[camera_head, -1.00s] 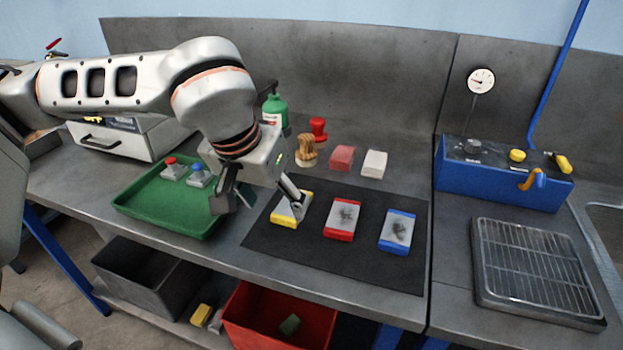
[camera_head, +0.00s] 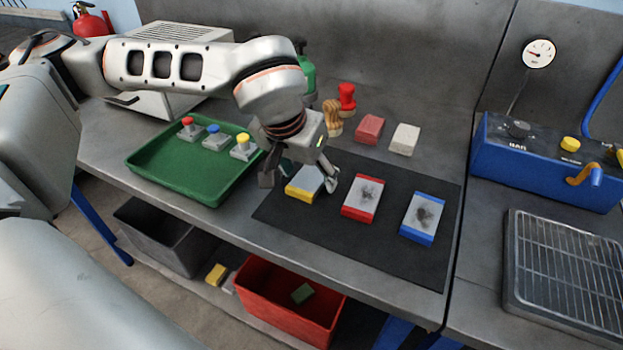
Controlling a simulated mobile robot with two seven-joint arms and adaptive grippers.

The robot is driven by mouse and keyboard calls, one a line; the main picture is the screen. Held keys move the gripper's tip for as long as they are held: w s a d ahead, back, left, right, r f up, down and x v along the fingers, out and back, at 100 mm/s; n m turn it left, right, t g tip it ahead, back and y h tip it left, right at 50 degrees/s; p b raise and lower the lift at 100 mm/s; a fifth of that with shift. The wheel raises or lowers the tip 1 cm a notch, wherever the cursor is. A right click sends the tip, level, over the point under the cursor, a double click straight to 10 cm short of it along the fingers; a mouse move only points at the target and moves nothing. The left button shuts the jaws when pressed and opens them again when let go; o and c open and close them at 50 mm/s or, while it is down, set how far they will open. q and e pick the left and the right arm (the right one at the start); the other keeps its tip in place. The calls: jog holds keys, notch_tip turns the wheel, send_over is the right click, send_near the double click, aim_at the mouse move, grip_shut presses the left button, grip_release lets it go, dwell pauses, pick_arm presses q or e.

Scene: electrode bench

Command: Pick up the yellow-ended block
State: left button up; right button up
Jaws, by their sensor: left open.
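The yellow-ended block (camera_head: 303,188), with a pale grey top and a yellow near end, lies on the black mat (camera_head: 335,232) at its left side. My left gripper (camera_head: 300,182) is open over it, pointing down. One finger is to the left of the block and the other by its right side, so the block shows between them. The far part of the block is hidden by the gripper; whether the fingers touch it I cannot tell. My right gripper is not in view.
A red-ended block (camera_head: 363,196) and a blue-ended block (camera_head: 422,214) lie to the right on the mat. A green tray (camera_head: 190,182) with three knobbed pieces is left. Behind stand a red block (camera_head: 370,129), a white block (camera_head: 405,139) and a red-handled object (camera_head: 346,98).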

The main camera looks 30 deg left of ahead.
aim_at(308, 180)
pick_arm(q)
grip_shut()
jog(key=shift+w, duration=0.1)
jog(key=shift+r, duration=0.1)
notch_tip(308, 180, up, 20)
jog(key=p, duration=0.3)
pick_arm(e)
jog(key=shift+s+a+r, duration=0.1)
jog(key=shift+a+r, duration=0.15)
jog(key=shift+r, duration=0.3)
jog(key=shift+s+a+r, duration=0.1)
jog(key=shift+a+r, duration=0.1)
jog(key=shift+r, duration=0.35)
